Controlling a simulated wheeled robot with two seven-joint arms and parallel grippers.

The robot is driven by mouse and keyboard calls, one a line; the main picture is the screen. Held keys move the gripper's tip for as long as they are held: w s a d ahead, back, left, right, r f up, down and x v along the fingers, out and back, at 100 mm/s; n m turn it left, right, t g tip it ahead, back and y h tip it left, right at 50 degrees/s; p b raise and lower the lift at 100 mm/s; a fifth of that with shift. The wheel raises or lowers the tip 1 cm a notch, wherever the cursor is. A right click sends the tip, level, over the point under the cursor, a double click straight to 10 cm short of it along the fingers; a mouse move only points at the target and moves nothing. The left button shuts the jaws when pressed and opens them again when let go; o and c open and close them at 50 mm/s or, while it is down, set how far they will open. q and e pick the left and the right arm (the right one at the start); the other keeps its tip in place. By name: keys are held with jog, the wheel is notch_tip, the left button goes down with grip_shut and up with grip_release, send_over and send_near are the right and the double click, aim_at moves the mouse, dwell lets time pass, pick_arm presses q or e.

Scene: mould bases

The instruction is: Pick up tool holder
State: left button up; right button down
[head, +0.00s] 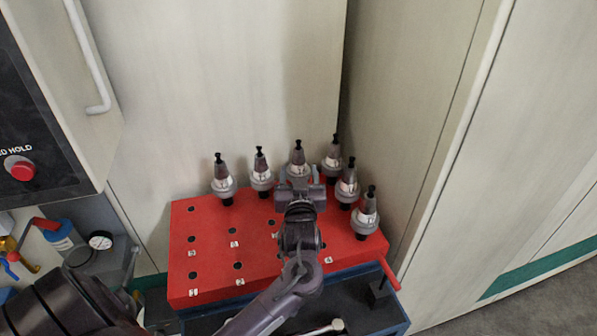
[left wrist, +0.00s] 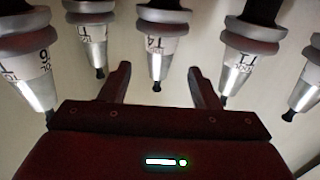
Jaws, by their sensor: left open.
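Three are along the back row: left (head: 223,180), middle (head: 261,172) and right (head: 298,156). More stand on the right side (head: 333,156), (head: 347,184), (head: 366,212). My left gripper (head: 298,175) is open just in front of the back-right holder, with a finger to each side of it. In the left wrist view the open fingers (left wrist: 158,75) point toward one labelled holder (left wrist: 156,50), which shows between them, apparently untouched. The holder's lower part is hidden in the head view.
Empty numbered holes fill the rack's left and front. Neighbouring holders stand close on both sides of the gripper. Beige panels (head: 240,70) rise behind. A red handle (head: 389,273) projects at the rack's right.

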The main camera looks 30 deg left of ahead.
aim_at(299, 161)
pick_arm(q)
jog(key=x, duration=0.6)
jog(key=shift+w+a, duration=0.2)
jog(key=shift+c, duration=0.3)
grip_shut()
jog(key=shift+r+p, duration=0.2)
jog(key=shift+p, duration=0.1)
